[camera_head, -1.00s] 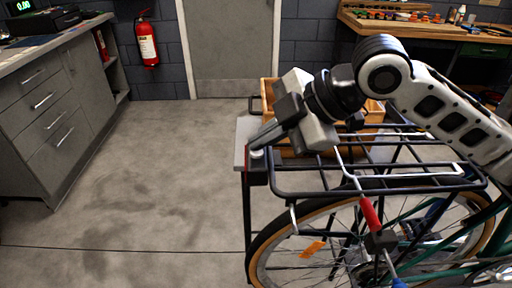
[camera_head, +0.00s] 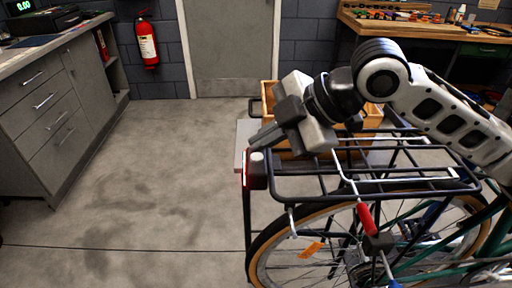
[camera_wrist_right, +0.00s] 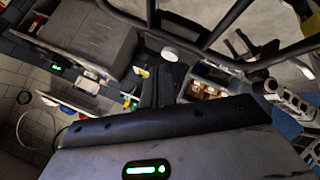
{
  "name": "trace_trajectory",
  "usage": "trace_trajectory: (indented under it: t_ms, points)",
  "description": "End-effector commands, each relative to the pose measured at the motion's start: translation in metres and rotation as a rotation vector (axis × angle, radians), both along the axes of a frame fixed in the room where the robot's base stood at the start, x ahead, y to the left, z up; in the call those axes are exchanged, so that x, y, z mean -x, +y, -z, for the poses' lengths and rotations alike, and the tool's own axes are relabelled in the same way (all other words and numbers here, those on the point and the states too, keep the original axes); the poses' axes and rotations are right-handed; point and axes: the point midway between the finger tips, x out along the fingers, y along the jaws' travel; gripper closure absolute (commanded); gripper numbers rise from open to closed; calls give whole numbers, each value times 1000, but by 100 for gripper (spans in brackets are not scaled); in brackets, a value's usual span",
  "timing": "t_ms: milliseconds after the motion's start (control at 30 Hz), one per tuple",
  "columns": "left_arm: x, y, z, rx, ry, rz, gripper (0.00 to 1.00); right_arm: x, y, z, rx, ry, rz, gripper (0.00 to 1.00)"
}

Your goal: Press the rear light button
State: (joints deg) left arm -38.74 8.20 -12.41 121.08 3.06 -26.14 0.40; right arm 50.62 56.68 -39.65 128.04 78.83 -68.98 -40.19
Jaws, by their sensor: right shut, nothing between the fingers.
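The rear light (camera_head: 256,176) is a small dark housing at the rear end of the bike's black rack (camera_head: 350,190). Its left edge shows bright red. A pale round button (camera_head: 257,156) is on its top, and a pale round disc, seemingly the same button, shows in the right wrist view (camera_wrist_right: 169,54). My right gripper (camera_head: 251,141) is shut and empty, its fingertips just above the button with a small gap. Its dark fingers also show in the right wrist view (camera_wrist_right: 158,85). My left gripper is out of view.
A wooden crate (camera_head: 268,97) stands behind the rack. The bike's rear wheel (camera_head: 262,240) is below. A grey drawer cabinet (camera_head: 45,120) stands at the left, and a fire extinguisher (camera_head: 147,43) hangs on the wall. The floor left of the bike is clear.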

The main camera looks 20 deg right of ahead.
Motion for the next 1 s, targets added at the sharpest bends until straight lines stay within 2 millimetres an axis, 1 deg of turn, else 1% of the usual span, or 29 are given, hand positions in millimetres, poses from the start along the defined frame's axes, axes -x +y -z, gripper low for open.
trace_trajectory:
  t_ms: [33, 367, 467, 500, 533, 667, 900, 1000]
  points:
    - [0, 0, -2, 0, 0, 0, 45, 0, 0, -1, 0, 1, -1, 100]
    - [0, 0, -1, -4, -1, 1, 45, 0, 0, 0, 0, 0, 0, 100]
    - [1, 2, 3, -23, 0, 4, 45, 0, 0, 0, 0, 0, 0, 100]
    - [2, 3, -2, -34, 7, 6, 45, 0, 0, -9, 0, 0, 0, 100]
    - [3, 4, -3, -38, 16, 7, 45, 0, 0, -14, 0, 1, 1, 100]
    - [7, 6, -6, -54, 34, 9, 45, 0, 0, -28, -1, 1, 0, 100]
    - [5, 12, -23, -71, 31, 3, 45, 0, 0, -52, 0, 1, 1, 100]
    - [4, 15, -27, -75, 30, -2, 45, 0, 0, -59, 0, 1, 0, 100]
